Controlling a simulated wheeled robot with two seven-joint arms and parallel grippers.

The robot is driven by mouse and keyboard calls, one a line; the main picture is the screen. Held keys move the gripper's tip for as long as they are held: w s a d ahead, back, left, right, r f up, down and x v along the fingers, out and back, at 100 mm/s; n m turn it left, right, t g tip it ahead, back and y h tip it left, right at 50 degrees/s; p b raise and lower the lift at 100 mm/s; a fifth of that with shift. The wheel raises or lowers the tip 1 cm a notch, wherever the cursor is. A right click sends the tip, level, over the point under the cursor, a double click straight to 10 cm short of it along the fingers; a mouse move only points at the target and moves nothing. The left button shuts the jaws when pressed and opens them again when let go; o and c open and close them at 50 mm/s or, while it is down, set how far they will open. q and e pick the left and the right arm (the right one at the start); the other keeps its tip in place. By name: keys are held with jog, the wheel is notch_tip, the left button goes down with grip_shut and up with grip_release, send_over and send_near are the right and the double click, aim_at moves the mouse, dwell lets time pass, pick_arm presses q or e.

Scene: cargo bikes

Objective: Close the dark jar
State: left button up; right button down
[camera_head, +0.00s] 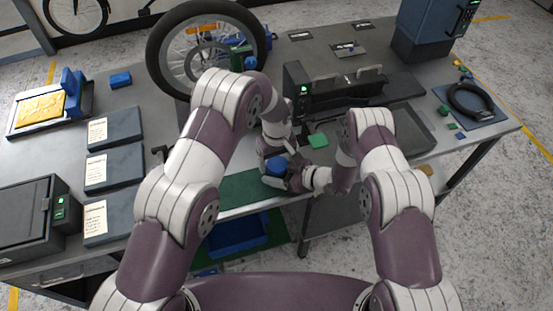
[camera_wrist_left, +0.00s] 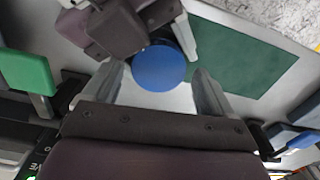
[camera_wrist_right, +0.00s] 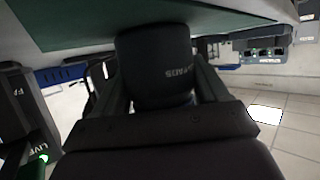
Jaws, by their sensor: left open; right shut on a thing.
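The dark jar (camera_wrist_right: 158,62) with pale lettering is between the fingers of my right gripper (camera_wrist_right: 160,100), which is shut on it. In the head view the right gripper (camera_head: 292,181) comes at it from the right. A round blue lid (camera_head: 276,165) shows at the jar's top; it also shows in the left wrist view (camera_wrist_left: 158,68). My left gripper (camera_wrist_left: 158,95) is open above, with one finger on each side of the lid and visible gaps. Whether the lid is seated or only resting on the jar cannot be told.
A green mat (camera_head: 240,190) lies at the table's front edge by the jar. A green block (camera_head: 318,141) and a dark device (camera_head: 300,88) stand close behind. A wheel (camera_head: 200,55) stands behind at left. A blue bin (camera_head: 238,235) is below the table.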

pick_arm(q)
notch_tip(320, 180, up, 4)
jog(key=shift+r, duration=0.25)
jog(key=shift+r, duration=0.15)
jog(key=shift+c, duration=1.4)
notch_tip(320, 180, up, 3)
jog(key=n, duration=0.3)
jog(key=shift+n, duration=0.3)
notch_tip(320, 180, down, 8)
jog(key=shift+r, duration=0.1)
